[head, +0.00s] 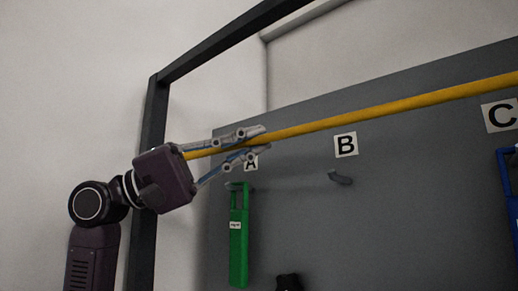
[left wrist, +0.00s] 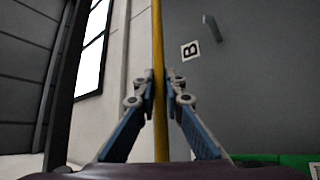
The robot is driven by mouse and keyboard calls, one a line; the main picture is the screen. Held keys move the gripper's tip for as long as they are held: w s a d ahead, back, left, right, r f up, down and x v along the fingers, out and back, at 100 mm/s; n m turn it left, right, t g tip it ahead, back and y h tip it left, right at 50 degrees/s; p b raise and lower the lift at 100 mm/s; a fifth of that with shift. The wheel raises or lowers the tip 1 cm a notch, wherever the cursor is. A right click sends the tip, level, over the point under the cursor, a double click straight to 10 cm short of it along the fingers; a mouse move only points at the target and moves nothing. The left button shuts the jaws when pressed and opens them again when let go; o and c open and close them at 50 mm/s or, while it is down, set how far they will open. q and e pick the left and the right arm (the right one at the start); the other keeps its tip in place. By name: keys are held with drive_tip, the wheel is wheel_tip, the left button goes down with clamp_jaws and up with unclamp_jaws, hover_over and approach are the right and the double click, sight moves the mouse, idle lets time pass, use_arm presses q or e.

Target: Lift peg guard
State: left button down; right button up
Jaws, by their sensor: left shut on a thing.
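The peg guard, a long yellow bar (head: 400,104), runs across the front of the grey board, rising to the right out of the head view. My left gripper (head: 262,140) is shut on the bar near its left end, with one finger above and one below. In the left wrist view the bar (left wrist: 158,40) runs straight up between the two fingertips (left wrist: 160,82). The bar's right end is out of view. My right gripper is not in view.
The grey board (head: 300,220) carries labels A (head: 251,163), B (head: 346,144) and C (head: 502,115). A green holder (head: 238,245) hangs under A. The peg (head: 340,178) under B is bare. A blue holder (head: 506,185) is at the right edge. A dark frame (head: 153,130) stands left.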

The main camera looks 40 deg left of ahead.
use_arm(q)
wheel_tip(320, 180, up, 8)
drive_tip(key=s+n+y+p, duration=0.2)
drive_tip(key=n+p, duration=0.1)
drive_tip(key=p, duration=0.3)
drive_tip(key=shift+r+y, duration=0.15)
drive_tip(key=shift+y, duration=0.15)
drive_tip(key=shift+a, duration=0.1)
drive_tip(key=c, duration=2)
unclamp_jaws()
drive_tip(key=shift+s, duration=0.1)
drive_tip(key=v, duration=1.2)
